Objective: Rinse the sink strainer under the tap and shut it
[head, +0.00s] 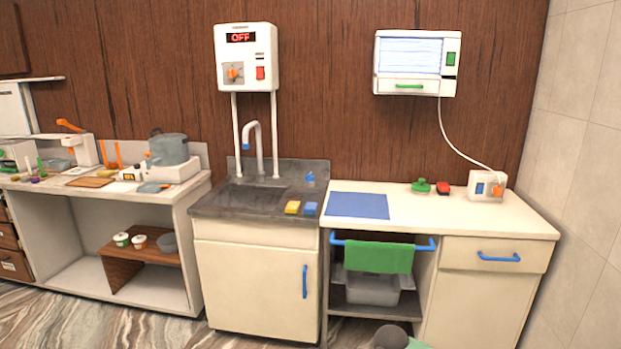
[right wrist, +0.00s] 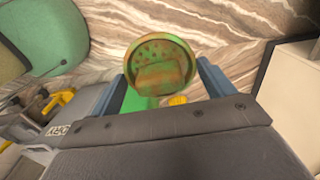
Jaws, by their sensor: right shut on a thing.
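The sink strainer (right wrist: 160,72) is in the right wrist view, a round cup with a green rim and brownish stains over its perforated inside. My right gripper (right wrist: 166,64) is shut on it, with its blue fingers on either side; the exact grip point is partly hidden. The tap (head: 259,145), a curved grey spout, stands over the dark sink (head: 225,207) in the head view. A small blue knob (head: 310,177) sits at the sink's back right. No water shows from the spout. My left gripper is in neither view.
A yellow sponge (head: 292,207) and a blue block (head: 311,209) lie at the sink's front right edge. A blue mat (head: 357,205) lies on the white counter (head: 420,215). A green cloth (head: 378,257) hangs on the rail below. A heater reading OFF (head: 246,55) hangs above the sink.

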